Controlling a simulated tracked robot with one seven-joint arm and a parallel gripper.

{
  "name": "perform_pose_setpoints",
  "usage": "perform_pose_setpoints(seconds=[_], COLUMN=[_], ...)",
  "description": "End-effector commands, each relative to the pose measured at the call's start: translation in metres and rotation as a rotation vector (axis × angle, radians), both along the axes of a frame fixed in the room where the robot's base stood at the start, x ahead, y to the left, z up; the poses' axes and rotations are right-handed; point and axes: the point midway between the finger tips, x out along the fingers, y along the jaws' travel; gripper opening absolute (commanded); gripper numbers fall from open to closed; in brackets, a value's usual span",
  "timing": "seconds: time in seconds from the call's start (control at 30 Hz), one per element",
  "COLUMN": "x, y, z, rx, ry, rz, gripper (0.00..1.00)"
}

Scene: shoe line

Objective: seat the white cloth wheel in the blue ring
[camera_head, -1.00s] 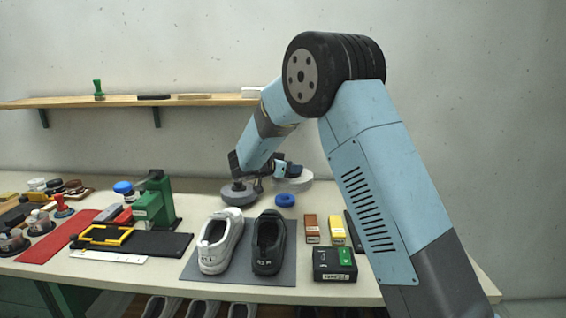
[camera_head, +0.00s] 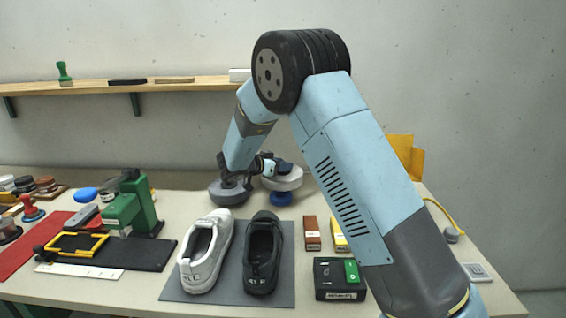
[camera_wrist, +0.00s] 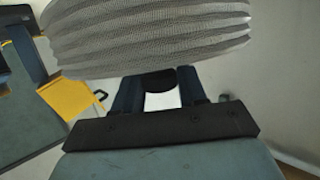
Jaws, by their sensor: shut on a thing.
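The white cloth wheel (camera_head: 284,181) is held level at the back of the bench. The blue ring (camera_head: 281,199) shows directly below it, its top hidden by the wheel. I cannot tell whether wheel and ring touch. My gripper (camera_head: 266,167) is shut on the wheel, at its left and back side in the head view. In the wrist view the ribbed, pleated wheel (camera_wrist: 150,40) fills the top, in front of my gripper's dark fingers (camera_wrist: 160,80). The ring is not visible in the wrist view.
A grey wheel (camera_head: 229,193) stands just left of the white wheel, close to my wrist. A white shoe (camera_head: 204,255) and a black shoe (camera_head: 263,258) lie on a grey mat (camera_head: 228,295) in front. A green press (camera_head: 133,208) stands left. A yellow object (camera_head: 404,153) is behind my arm.

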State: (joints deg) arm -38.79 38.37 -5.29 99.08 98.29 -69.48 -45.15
Motion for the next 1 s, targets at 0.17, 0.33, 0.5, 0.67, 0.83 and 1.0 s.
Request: perform_pose_setpoints(seconds=[0.17, 0.33, 0.5, 0.67, 0.83, 1.0], x=[-0.001, -0.001, -0.001, -0.001, -0.001, -0.001], y=[0.002, 0.003, 0.002, 0.002, 0.002, 0.002], z=[-0.016, -0.032, -0.042, -0.045, -0.045, -0.045], rx=[-0.002, -0.001, -0.001, 0.000, 0.000, 0.000], ry=[0.001, 0.000, -0.001, -0.002, -0.002, -0.001], rz=[0.003, 0.003, 0.003, 0.004, 0.004, 0.003], gripper=[0.00, 0.00, 0.00, 0.00, 0.00, 0.00])
